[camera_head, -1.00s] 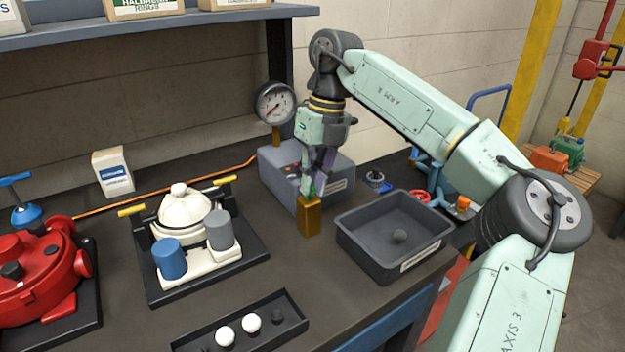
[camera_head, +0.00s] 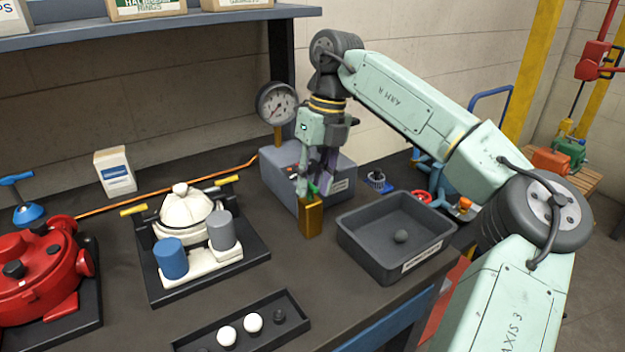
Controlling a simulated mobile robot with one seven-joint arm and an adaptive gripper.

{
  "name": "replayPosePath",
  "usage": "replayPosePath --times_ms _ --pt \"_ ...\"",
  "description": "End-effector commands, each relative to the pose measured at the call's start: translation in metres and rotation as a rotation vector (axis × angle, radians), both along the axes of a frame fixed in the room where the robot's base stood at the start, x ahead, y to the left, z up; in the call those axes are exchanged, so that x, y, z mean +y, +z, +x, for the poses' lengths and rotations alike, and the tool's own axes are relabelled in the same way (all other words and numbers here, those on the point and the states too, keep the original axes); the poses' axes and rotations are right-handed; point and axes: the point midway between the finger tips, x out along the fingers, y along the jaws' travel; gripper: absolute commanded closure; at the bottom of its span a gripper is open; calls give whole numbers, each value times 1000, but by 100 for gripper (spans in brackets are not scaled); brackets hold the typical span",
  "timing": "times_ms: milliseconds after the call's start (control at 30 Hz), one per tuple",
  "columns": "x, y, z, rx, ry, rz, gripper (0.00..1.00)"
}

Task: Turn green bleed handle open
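The green bleed handle (camera_head: 313,189) sits on top of a small brass block (camera_head: 311,217) in front of the grey box on the bench. My gripper (camera_head: 313,184) points down over the brass block, with its fingers at the green handle. The handle is partly hidden by the fingers. Whether the fingers close on the handle or only touch it, I cannot tell. A round pressure gauge (camera_head: 277,104) stands behind on a brass stem.
A grey bin (camera_head: 365,246) with a small ball stands just right of the brass block. The grey box (camera_head: 279,172) is close behind. A white-domed unit (camera_head: 187,207), a red housing (camera_head: 45,275) and a black tray (camera_head: 297,323) lie left and in front.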

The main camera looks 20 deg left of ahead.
Motion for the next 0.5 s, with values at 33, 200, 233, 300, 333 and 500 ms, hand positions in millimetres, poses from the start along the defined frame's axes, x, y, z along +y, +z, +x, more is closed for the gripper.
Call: replayPosePath --times_ms 33,200,233,300,333,500 --pt "0 0 0 0 -1 0 71" --pt "-2 11 3 -2 -3 -1 71" --pt "-2 16 3 -2 -3 0 71" --pt "-3 29 5 -3 -3 1 71" --pt "-3 35 6 -3 -1 0 71" --pt "-8 73 12 -3 -2 0 71"
